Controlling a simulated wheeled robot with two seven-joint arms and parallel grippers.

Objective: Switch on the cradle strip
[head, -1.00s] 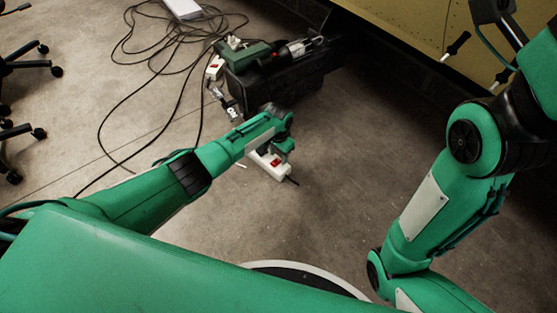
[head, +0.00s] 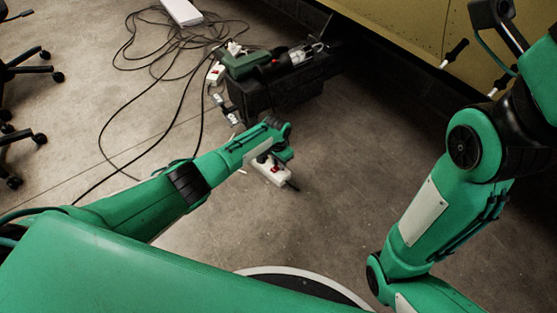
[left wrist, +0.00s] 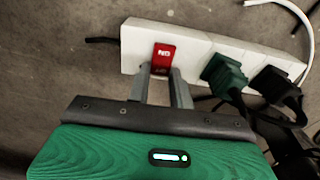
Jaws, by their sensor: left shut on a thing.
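A white power strip with a red switch lies on the floor below my left gripper in the head view (head: 272,174). In the left wrist view the strip (left wrist: 205,52) crosses the top, with its red rocker switch (left wrist: 163,56) toward the left end. A green plug and a black plug sit in its sockets. The two fingers of my left gripper (left wrist: 162,76) reach the strip at either side of the switch, shut on it with a small gap between them. Whether the switch is pressed on cannot be told. My right gripper is out of the head view; only its arm shows.
A second white strip with a red switch (head: 214,73) lies beside a black case (head: 285,92) with tools on top. Loose black cables (head: 160,50) spread over the floor. Office chairs (head: 22,75) stand at left. A yellowish panel (head: 415,25) is at upper right.

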